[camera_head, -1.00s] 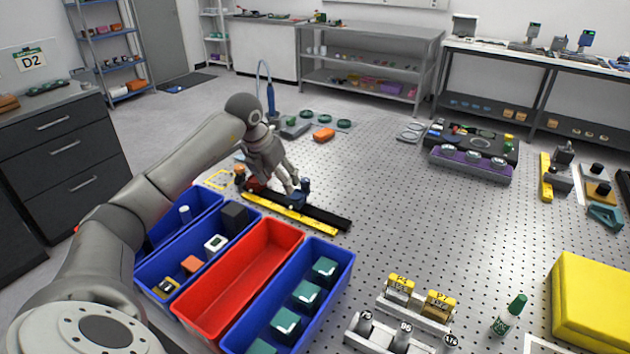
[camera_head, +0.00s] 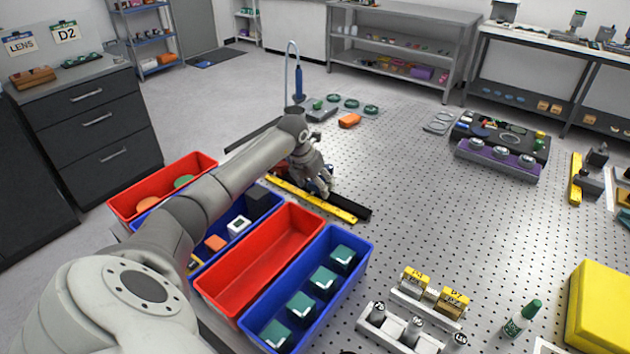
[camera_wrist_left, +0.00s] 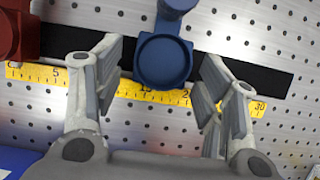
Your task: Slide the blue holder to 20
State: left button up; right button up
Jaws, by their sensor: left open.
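The blue holder (camera_wrist_left: 165,62) stands on the black rail (camera_wrist_left: 235,70), seen in the left wrist view. The yellow ruler (camera_wrist_left: 75,78) runs along the rail; the holder sits beside its middle, near the 15 mark and left of 30, its exact reading partly covered. My left gripper (camera_wrist_left: 160,85) is open, one finger on each side of the holder, with a visible gap at each side. The head view shows this gripper (camera_head: 318,188) low over the rail, hiding most of the holder. My right gripper is out of view.
A red holder (camera_wrist_left: 18,35) stands at the rail's low end. Red (camera_head: 240,285) and blue (camera_head: 262,325) bins lie in front of the rail.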

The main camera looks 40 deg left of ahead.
aim_at(330, 195)
pick_arm(q)
jog(key=c, duration=1.4)
jog(key=shift+w+d, duration=0.15)
jog(key=shift+d, duration=0.9)
jog(key=shift+w+d, duration=0.1)
jog(key=shift+d, duration=0.9)
jog(key=o, duration=1.4)
jog(key=v, duration=1.2)
